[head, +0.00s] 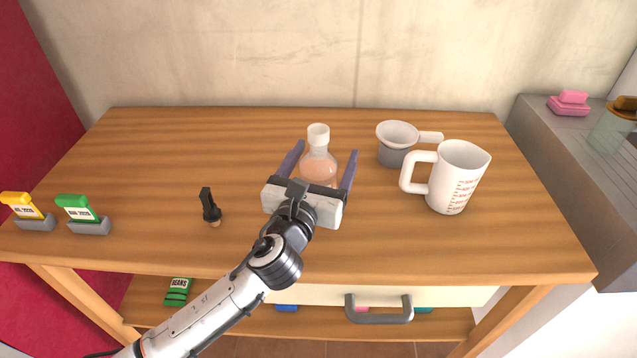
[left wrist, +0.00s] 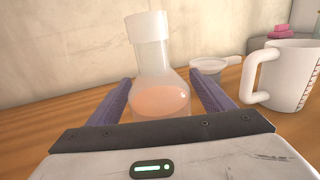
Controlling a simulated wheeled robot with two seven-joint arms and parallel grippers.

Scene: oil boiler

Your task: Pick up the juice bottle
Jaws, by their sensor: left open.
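The juice bottle (head: 318,160) stands upright on the wooden table, a clear flask with a white cap and pinkish-orange liquid. It also shows in the left wrist view (left wrist: 158,85), straight ahead. My left gripper (head: 322,165) is open, with one purple finger on each side of the bottle. The same fingers flank the bottle in the left wrist view (left wrist: 163,98); I cannot tell whether either touches it. The gripper body hides the bottle's lower part in the head view. My right gripper is not in view.
A white measuring jug (head: 455,180) and a grey cup with a handle (head: 396,145) stand right of the bottle. A small black-topped item (head: 210,207) and two date cards (head: 80,211) in grey stands are to the left. A drawer handle (head: 379,316) juts out at the front.

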